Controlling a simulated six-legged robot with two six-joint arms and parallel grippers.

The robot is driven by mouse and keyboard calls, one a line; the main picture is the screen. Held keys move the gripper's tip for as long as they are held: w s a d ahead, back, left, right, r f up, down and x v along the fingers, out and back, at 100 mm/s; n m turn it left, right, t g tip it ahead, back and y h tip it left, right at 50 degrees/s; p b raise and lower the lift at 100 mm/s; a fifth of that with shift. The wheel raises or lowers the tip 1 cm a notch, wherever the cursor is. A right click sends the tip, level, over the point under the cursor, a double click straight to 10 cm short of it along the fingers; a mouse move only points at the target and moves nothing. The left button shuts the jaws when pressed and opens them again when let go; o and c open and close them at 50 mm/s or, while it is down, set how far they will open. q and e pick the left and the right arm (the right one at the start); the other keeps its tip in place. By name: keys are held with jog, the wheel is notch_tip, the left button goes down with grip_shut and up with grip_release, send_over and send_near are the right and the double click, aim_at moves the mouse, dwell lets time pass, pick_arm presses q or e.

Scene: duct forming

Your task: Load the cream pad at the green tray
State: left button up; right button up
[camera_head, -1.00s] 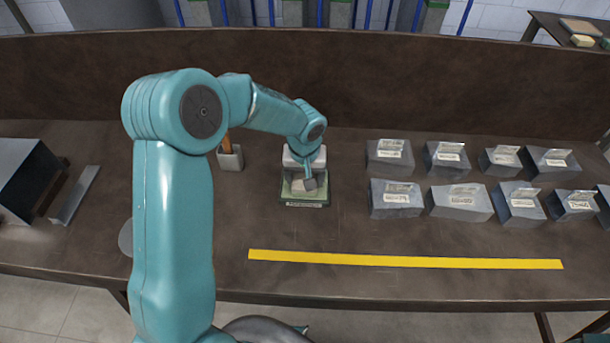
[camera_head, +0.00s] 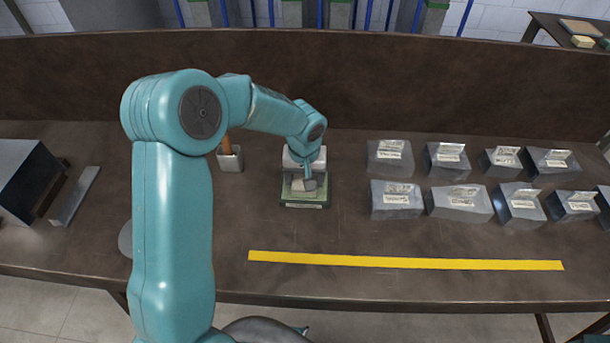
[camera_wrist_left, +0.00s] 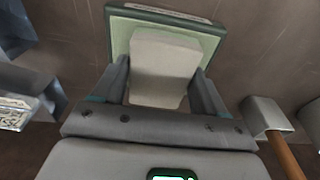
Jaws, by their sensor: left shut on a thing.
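The green tray (camera_head: 304,204) sits on the bench near the middle, and its green rim also shows at the top of the left wrist view (camera_wrist_left: 118,32). The cream pad (camera_wrist_left: 166,60) is a pale block over the tray, between the two grey fingers of my left gripper (camera_head: 307,182). My left gripper is shut on the pad from both sides. In the wrist view the pad's far part overlaps the tray floor; whether it touches the floor is unclear. The arm hides part of the pad in the head view. My right gripper is not in view.
A mallet (camera_head: 230,160) with a wooden handle stands just left of the tray. Several labelled grey metal blocks (camera_head: 460,203) stand in two rows at the right. A yellow strip (camera_head: 405,260) runs along the front. A metal box (camera_head: 22,180) stands far left.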

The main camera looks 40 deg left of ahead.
aim_at(305, 178)
pick_arm(q)
jog(key=shift+r+p, duration=1.75)
jog(key=shift+r, duration=1.7)
jog(key=shift+w+f, duration=0.1)
